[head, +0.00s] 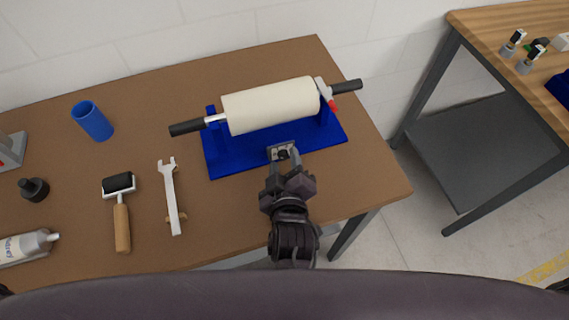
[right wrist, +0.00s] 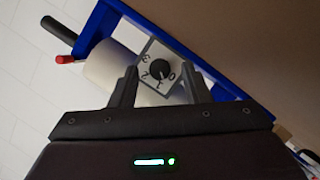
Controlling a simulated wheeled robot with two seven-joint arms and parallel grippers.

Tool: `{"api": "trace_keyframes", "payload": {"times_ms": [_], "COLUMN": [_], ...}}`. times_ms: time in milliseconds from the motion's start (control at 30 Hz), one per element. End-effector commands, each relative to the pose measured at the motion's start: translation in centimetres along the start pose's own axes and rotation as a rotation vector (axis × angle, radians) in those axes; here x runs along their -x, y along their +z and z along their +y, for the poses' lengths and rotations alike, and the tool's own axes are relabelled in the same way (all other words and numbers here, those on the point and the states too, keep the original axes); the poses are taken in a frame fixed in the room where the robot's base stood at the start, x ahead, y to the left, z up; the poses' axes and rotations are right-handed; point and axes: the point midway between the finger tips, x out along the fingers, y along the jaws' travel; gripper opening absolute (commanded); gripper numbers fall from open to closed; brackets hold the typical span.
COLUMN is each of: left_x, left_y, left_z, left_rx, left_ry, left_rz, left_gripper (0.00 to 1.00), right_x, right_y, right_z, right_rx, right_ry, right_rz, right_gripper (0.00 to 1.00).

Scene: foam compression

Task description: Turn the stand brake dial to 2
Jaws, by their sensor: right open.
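The brake dial (head: 283,153) is a small dark knob on a grey plate at the front edge of the blue stand (head: 222,160). In the right wrist view the black knob (right wrist: 160,68) sits on its numbered plate (right wrist: 151,49), with several digits around it. I cannot tell surely which digit the knob points to. My right gripper (head: 286,160) is open over the dial. In the right wrist view its fingertips (right wrist: 159,73) are on either side of the knob, apart from it as far as I can see. My left gripper is not in view.
The stand holds a cream roll (head: 270,104) with black handles and a red-tipped lever (head: 327,95). To the left on the brown table (head: 240,220) lie a wrench (head: 171,195), a hand roller (head: 121,215), a blue cup (head: 93,121) and a bottle (head: 22,247). A second bench (head: 490,30) stands right.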

Motion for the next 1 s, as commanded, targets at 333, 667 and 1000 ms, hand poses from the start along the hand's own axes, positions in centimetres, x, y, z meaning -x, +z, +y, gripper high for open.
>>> {"api": "trace_keyframes", "payload": {"times_ms": [333,667,1000], "left_x": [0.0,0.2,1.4], "left_y": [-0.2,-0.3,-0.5], "left_z": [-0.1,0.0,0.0], "left_rx": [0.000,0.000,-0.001], "left_ry": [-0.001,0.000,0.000], "left_rz": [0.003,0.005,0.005], "left_gripper": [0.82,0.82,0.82], "right_x": [0.0,0.1,0.1], "right_y": [0.0,0.0,0.0], "right_z": [0.0,0.1,0.4], "right_rx": [0.000,-0.024,-0.207], "right_ry": [0.000,-0.011,-0.087], "right_rz": [0.000,-0.002,-0.003], "right_gripper": [0.06,0.00,0.00]}}
